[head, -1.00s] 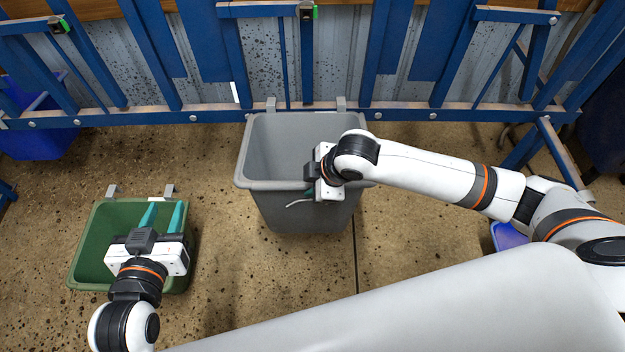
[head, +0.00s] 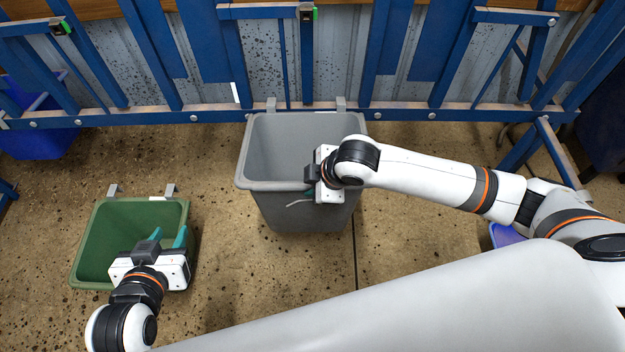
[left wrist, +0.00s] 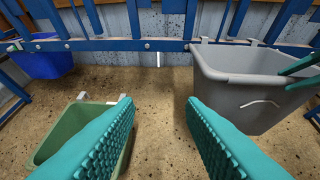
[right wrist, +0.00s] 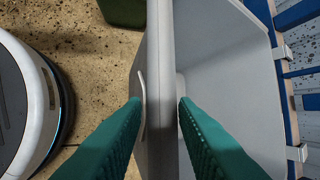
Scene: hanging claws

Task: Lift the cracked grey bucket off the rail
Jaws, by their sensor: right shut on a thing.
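The grey bucket (head: 270,205) hangs by two hooks at its back on the blue rail (head: 205,116), mid-picture in the head view. A pale curved line shows on its front; I cannot tell whether it is a crack. My right gripper (head: 311,190) is shut on the bucket's near rim, one finger inside and one outside, as the right wrist view shows (right wrist: 160,106). My left gripper (head: 168,236) is open and empty over the green bucket (head: 92,245). In the left wrist view its fingers are wide apart, with the grey bucket (left wrist: 240,90) beyond to the right.
A blue bucket (head: 45,135) hangs at the far left. Part of a purple-blue container (head: 505,235) shows at the right, partly behind my arm. The blue frame runs across the back. Speckled floor lies open between the green and grey buckets.

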